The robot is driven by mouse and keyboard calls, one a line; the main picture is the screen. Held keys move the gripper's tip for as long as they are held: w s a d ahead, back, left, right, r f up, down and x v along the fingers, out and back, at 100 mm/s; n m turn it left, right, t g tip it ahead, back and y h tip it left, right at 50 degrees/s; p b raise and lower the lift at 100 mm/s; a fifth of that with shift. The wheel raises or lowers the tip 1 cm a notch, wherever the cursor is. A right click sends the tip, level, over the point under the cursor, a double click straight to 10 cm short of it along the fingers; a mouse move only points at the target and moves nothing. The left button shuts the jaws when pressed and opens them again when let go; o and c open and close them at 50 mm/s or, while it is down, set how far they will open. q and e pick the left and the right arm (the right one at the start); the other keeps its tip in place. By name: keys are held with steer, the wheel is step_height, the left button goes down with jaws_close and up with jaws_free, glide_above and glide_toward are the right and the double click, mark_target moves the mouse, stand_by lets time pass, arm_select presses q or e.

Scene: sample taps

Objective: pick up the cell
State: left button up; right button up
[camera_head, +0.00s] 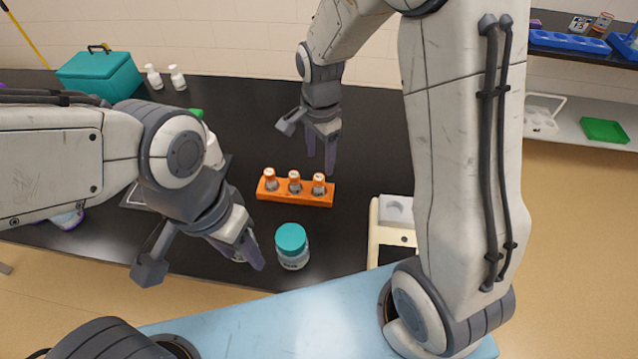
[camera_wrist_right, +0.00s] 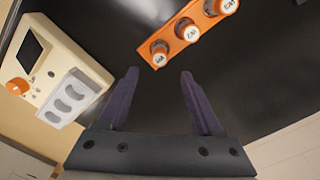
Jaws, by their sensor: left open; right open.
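An orange rack (camera_head: 281,197) holds three small vials with orange caps, (camera_head: 318,185) being the right one; they may be cells, but no label says which. In the right wrist view the rack (camera_wrist_right: 176,44) lies beyond the fingertips, with a capped vial (camera_wrist_right: 159,55) nearest. My right gripper (camera_head: 320,160) is open and empty, above and behind the rack's right end; its fingers also show in the right wrist view (camera_wrist_right: 159,76). My left gripper (camera_head: 205,262) is open, left of a clear jar with a teal lid (camera_head: 291,238), near the front of the black table.
A cream instrument (camera_wrist_right: 75,55) with a dark screen, orange knob and grey welled holder (camera_wrist_right: 73,97) stands right of the rack in the head view, partly hidden by my right arm. A teal box (camera_head: 100,76) and two white bottles (camera_head: 177,79) stand at the back left.

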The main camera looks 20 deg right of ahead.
mark_target(319, 177)
step_height(319, 177, down, 8)
steer(key=shift+s+a+r+p, duration=0.15)
steer(key=shift+p, duration=0.55)
steer(key=shift+c, duration=0.4)
jaws_close()
